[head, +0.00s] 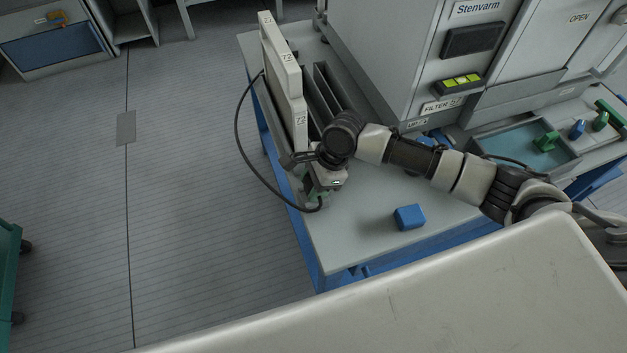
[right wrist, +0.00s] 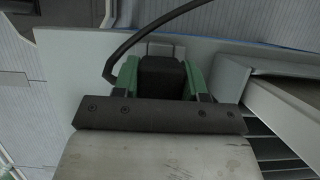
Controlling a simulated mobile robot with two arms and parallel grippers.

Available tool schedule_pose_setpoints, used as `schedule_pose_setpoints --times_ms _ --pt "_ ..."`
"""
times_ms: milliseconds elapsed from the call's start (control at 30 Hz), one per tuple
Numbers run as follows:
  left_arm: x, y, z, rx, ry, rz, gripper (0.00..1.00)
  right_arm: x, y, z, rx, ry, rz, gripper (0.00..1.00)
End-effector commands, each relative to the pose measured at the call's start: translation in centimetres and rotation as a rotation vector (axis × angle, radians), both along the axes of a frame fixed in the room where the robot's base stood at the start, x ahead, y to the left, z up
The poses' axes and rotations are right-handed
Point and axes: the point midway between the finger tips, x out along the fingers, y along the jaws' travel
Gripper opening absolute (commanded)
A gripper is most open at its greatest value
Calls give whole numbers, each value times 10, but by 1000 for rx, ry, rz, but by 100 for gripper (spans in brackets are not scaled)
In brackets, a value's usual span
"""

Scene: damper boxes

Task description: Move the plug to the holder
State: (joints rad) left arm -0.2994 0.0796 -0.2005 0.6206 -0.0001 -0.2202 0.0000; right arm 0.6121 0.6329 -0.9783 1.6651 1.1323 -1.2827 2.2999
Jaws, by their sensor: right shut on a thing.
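The plug is a dark block (right wrist: 162,78) on a black cable. In the right wrist view it sits between the green fingers of my right gripper (right wrist: 161,84), which is shut on it. In the head view my right gripper (head: 317,196) is low at the left edge of the grey bench top, in front of the upright white panels, and mostly hides the plug. The cable (head: 240,130) loops from the panels down to the gripper. A small pale bracket (right wrist: 165,49) shows just beyond the plug; I cannot tell whether it is the holder. My left gripper is not in view.
White panels marked 72 (head: 283,75) stand on the bench (head: 365,235) beside a slotted rack. A blue block (head: 409,217) lies on the bench's front. A grey cabinet (head: 385,50) stands behind. A teal tray (head: 520,147) with small parts is at right.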

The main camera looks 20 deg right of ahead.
Motion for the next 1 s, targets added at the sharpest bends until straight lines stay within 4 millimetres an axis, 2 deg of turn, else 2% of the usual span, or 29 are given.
schedule_pose_setpoints --times_ms 367,400,567,867,1000 --pt "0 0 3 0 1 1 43 0 0 -9 1 1 0 0" --pt "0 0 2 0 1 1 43 0 0 -10 1 1 0 45" --pt "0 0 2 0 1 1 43 0 0 -9 1 0 1 70" --pt "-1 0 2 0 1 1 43 0 0 -8 0 0 1 72" --pt "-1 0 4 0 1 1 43 1 -5 4 0 -2 0 72"
